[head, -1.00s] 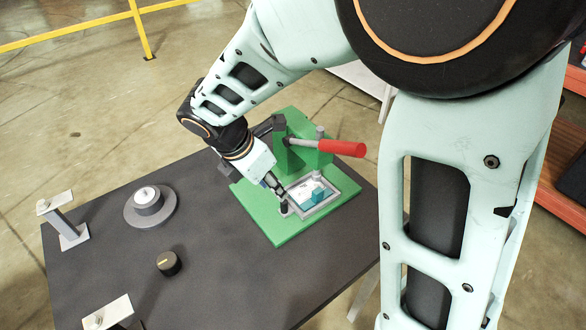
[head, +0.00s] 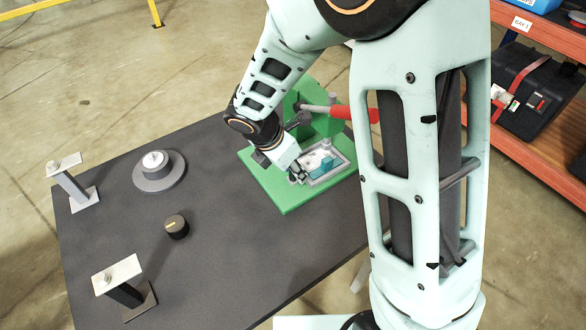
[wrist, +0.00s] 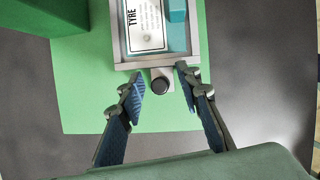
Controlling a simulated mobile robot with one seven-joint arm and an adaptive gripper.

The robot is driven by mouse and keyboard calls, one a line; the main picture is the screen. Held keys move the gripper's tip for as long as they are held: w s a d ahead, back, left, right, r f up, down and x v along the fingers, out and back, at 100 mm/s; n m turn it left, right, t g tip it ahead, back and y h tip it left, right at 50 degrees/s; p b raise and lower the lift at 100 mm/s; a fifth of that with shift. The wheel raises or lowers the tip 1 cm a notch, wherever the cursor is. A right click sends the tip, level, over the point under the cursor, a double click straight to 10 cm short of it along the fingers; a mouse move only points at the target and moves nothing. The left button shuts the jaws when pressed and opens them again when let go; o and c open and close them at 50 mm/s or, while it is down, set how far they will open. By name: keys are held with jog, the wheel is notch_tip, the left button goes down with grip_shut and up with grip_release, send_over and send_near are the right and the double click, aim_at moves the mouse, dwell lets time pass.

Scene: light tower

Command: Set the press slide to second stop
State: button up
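The green press (head: 318,122) stands at the far end of the dark table, with a red-handled lever (head: 352,113). Its slide (head: 337,172) is a grey-framed tray holding a white label plate and a teal block (wrist: 177,8); the frame also shows in the wrist view (wrist: 122,45). A round black knob (wrist: 160,86) sits on a tab at the slide's near edge. My gripper (wrist: 161,80) is open, one finger on each side of the knob, with gaps visible. In the head view my gripper (head: 298,174) is low at the slide's edge and hides the knob.
On the table (head: 235,250) stand a round grey base with a white-topped button (head: 156,161), a black dial (head: 176,226) and two bracket stands (head: 75,185) (head: 122,287). An orange shelf (head: 540,165) with cases is at right.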

aim_at(307, 169)
grip_shut()
jog(key=w+d, duration=0.1)
jog(key=d, duration=0.1)
jog(key=shift+w+d+r+p, duration=0.1)
jog(key=shift+w+d+p, duration=0.2)
jog(key=shift+w+p, duration=0.1)
jog(key=shift+w+d, duration=0.1)
jog(key=shift+d, duration=0.05)
grip_release()
jog(key=v, duration=1.2)
